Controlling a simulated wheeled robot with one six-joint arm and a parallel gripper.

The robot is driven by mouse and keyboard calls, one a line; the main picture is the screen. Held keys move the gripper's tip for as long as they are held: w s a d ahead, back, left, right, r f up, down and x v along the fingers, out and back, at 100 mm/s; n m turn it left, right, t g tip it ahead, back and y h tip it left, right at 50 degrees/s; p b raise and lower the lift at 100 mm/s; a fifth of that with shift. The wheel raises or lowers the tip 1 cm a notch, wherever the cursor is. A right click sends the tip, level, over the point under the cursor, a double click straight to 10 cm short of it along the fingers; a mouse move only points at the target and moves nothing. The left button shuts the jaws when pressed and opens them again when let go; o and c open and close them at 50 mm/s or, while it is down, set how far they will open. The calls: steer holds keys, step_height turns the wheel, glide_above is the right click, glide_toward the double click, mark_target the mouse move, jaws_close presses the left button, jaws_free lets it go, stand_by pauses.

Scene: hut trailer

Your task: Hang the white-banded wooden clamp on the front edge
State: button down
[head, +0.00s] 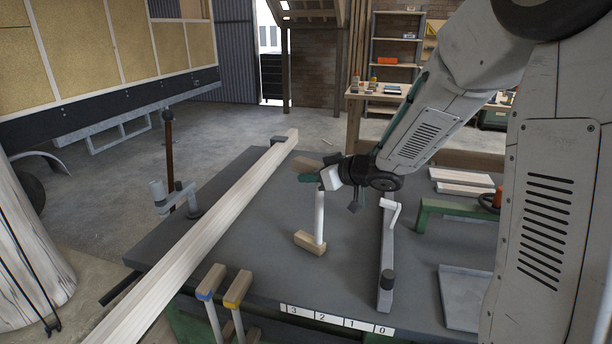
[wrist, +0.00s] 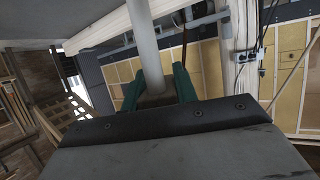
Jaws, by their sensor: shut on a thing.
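The clamp hangs roughly upright, with one wooden jaw at the top and one at the bottom. A white part shows near its top jaw, partly hidden by my gripper. In the wrist view, my green fingers (wrist: 158,88) stand on both sides of the pale clamp bar (wrist: 143,45). The table's front edge (head: 262,299) carries a blue-banded clamp (head: 211,283) and a yellow-banded clamp (head: 238,288), hanging side by side.
A long pale beam (head: 215,220) lies across the table's left part. A number strip (head: 337,319) marks the front edge right of the hanging clamps. A grey bar with a white handle (head: 388,250) and a green frame (head: 450,208) stand to the right.

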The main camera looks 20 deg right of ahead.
steer(key=c, duration=1.1)
jaws_free()
steer(key=shift+f, duration=0.1)
steer(key=shift+s+r, duration=0.1)
steer(key=shift+r, duration=0.15)
steer(key=s+d+r+m+h, duration=0.3)
steer(key=s+d+r+h, duration=0.25)
steer(key=s+d, duration=0.2)
steer(key=s+d+r+m+h, duration=0.35)
steer(key=s+d+h, duration=0.25)
steer(key=s, duration=0.2)
steer(key=s+a+f+g+y, duration=0.1)
steer(key=s+a+g, duration=0.2)
steer(key=s, duration=0.4)
steer(key=s+a+f+g+y, duration=0.1)
steer(key=s+a+g, duration=0.2)
steer(key=s, duration=0.5)
steer(key=s+a+f+g+y, duration=0.2)
steer(key=s+a+g, duration=0.2)
steer(key=s, duration=0.4)
steer(key=shift+a, duration=0.5)
